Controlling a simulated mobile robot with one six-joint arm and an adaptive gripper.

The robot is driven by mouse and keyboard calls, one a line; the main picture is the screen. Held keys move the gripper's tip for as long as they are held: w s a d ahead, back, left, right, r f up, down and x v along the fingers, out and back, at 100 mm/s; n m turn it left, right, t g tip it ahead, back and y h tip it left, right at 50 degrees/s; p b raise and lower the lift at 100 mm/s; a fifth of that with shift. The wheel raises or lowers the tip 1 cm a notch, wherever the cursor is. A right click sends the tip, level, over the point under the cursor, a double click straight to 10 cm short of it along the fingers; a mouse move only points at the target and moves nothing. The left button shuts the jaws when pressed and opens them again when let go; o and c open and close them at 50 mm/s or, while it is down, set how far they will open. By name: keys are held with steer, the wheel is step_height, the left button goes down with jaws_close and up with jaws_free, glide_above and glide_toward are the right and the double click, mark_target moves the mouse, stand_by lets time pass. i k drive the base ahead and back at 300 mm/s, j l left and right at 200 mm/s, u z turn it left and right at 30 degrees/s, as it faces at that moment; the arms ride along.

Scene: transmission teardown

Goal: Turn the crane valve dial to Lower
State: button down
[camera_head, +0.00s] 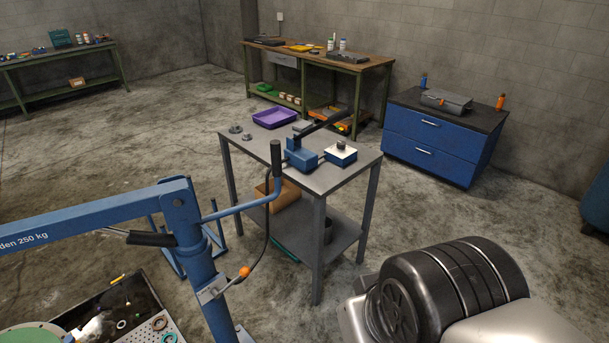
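A small blue box with a white top plate (340,154) sits on the right part of the grey metal table. A black knob (342,146) stands on the white plate and looks like the valve dial. The plate's markings are too small to read, so the dial's setting cannot be told. The blue crane (197,245) stands in the left foreground. My gripper is not in view; a silver and black arm link of mine fills the lower right.
The grey table (246,142) also holds a purple tray (274,118) and small metal parts. A blue handle bar (243,206) with a black grip and cable extends from the crane toward the table's front. Workbenches and a blue drawer cabinet (432,140) stand behind.

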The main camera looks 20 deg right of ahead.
mark_target(341, 145)
steer(key=i+l, duration=0.35)
steer(key=l, duration=0.25)
steer(key=i+l, duration=0.35)
steer(key=l, duration=0.2)
steer(key=i+l+z, duration=0.1)
steer(key=i+l, duration=0.3)
steer(key=l, duration=0.2)
steer(key=i+l, duration=0.35)
steer(key=l, duration=0.2)
